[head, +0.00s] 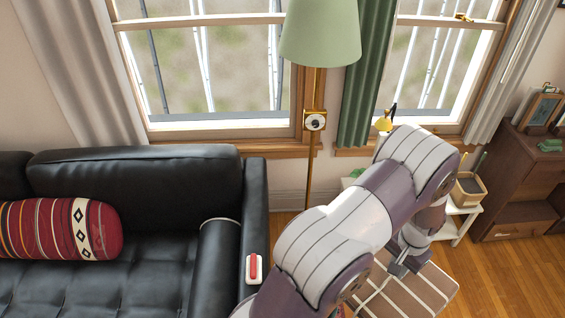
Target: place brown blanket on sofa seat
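A brown cloth with pale grid lines (413,296), apparently the brown blanket, shows at the lower right, partly hidden by my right arm. What it rests on is not visible. My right gripper (398,268) points down at its far edge. The fingers are small and partly covered, so I cannot tell whether they grip the cloth. The black leather sofa (135,190) stands at the left, with its tufted seat (110,285) in view at the bottom. My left gripper is out of view.
A red patterned bolster (60,229) lies on the sofa's left part, and a dark roll (215,265) by its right arm. A red-and-white object (253,268) sits on that armrest. A green-shaded floor lamp (320,35), white side table (460,212) and brown cabinet (515,185) stand behind.

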